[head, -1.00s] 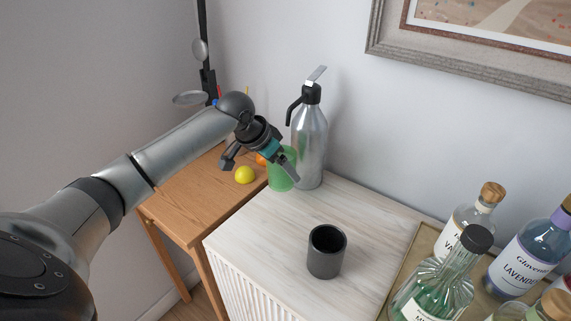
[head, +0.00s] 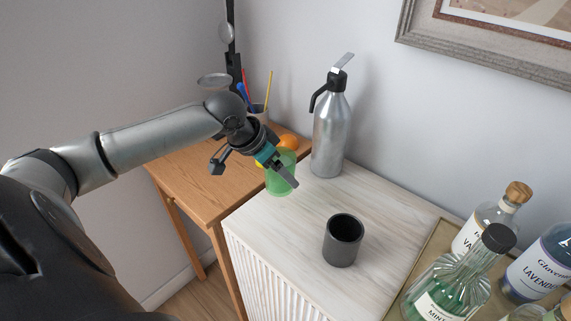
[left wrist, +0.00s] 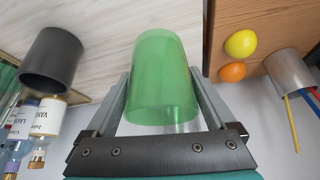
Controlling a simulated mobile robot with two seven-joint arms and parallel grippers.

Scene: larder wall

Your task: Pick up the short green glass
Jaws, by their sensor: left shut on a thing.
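The short green glass (head: 277,184) is translucent and stands out at the left edge of the white counter in the head view. My left gripper (head: 279,170) is shut on it, with a finger on either side. In the left wrist view the glass (left wrist: 160,80) fills the space between the two fingers of the gripper (left wrist: 162,95). I cannot tell whether its base touches the counter. My right gripper is not in view.
A steel bottle (head: 331,135) stands behind the glass and a dark grey cup (head: 343,241) in front, on the white counter (head: 300,225). A lower wooden table (head: 195,180) holds a lemon (left wrist: 241,44), an orange (head: 288,141) and a pencil cup (left wrist: 290,68). Labelled bottles (head: 487,222) stand at right.

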